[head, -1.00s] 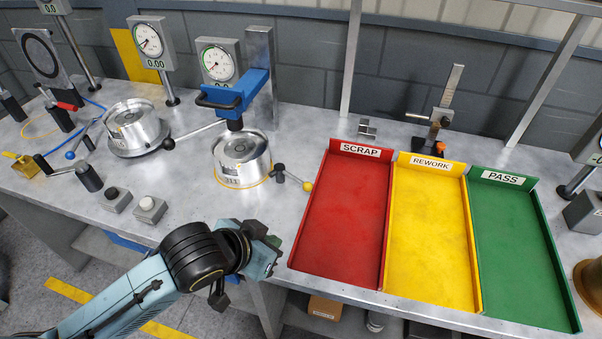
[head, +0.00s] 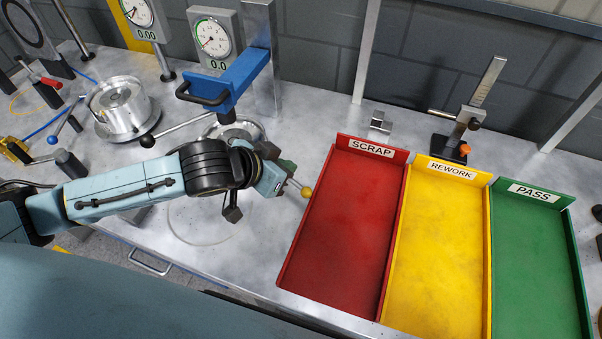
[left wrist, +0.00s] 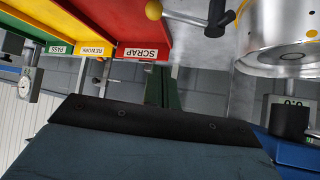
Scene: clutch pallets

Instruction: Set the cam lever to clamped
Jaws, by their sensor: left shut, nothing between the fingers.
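A lever with a yellow ball knob (head: 306,192) stands beside the press fixture, just left of the red SCRAP tray; I take it for the cam lever. In the left wrist view its knob (left wrist: 153,9) and rod run to a dark pivot at the top. My left gripper (head: 286,171) is shut and empty, close to the knob in the head view; whether they touch I cannot tell. My arm hides the pivot and part of the silver clutch part (head: 236,129), which shows in the left wrist view (left wrist: 285,35). My right gripper is not in view.
The blue press arm (head: 228,80) overhangs the clutch part. The SCRAP tray (head: 398,205), yellow REWORK tray (head: 459,175) and green PASS tray (head: 580,270) fill the right. Another silver part (head: 122,105) and several levers stand at left. A height gauge (head: 470,120) stands behind the trays.

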